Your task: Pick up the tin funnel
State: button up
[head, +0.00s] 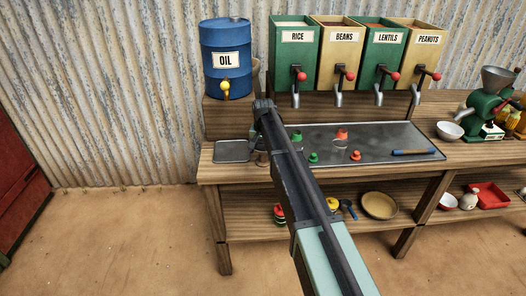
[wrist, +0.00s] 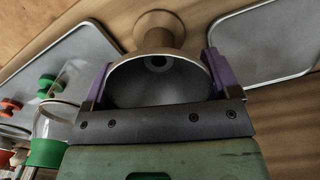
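The tin funnel (wrist: 160,88) shows in the wrist view as a wide grey metal cone, its mouth facing my camera and a dark hole at its centre. My gripper (wrist: 161,62) has one purple finger on each side of the funnel's rim. The fingers are wide apart and the rim fills the span between them; whether they press on it cannot be told. A round brown wooden piece (wrist: 158,28) stands just beyond the funnel. In the head view my arm reaches over the counter and hides the funnel and the fingers.
A glass jar with a green collar (wrist: 48,152) stands close to the left of my gripper. Metal trays (wrist: 262,42) lie to either side. A blue oil drum (head: 228,60) and grain bins (head: 295,52) stand at the back. Red and green pieces lie on the long tray (head: 380,140).

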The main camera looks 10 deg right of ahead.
jog(key=c, duration=0.4)
jog(key=shift+r, duration=0.1)
notch_tip(320, 180, up, 20)
jog(key=p, duration=2)
